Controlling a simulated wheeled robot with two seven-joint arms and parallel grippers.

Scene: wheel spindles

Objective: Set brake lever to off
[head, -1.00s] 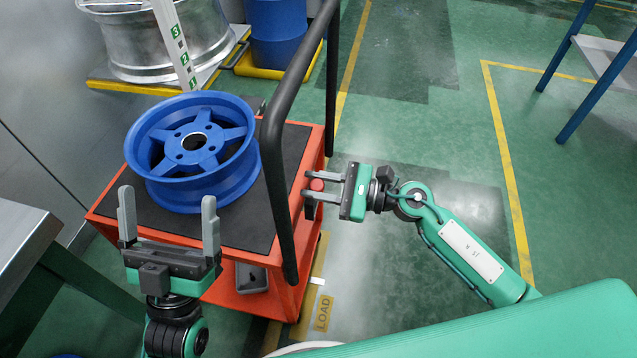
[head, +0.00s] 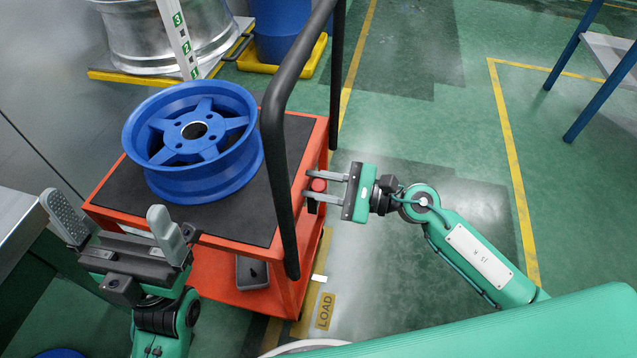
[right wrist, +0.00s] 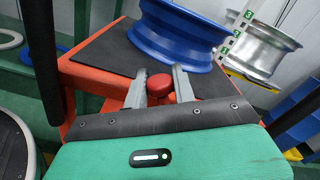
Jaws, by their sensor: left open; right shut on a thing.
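The brake lever shows as a red knob (head: 318,184) at the right side of the orange cart (head: 262,238). My right gripper (head: 312,187) is shut on this knob, with one finger on each side of it. The knob also shows between the fingers in the right wrist view (right wrist: 159,85); the rest of the lever is hidden. My left gripper (head: 112,218) is open and empty, near the cart's front left corner. The blue wheel (head: 193,140) lies on the cart's black mat (head: 283,160).
The cart's black handle (head: 275,140) rises close to my right gripper. A grey box-like thing (head: 252,272) sits on the lower shelf. A silver rim (head: 160,40) and blue drum (head: 285,35) stand behind.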

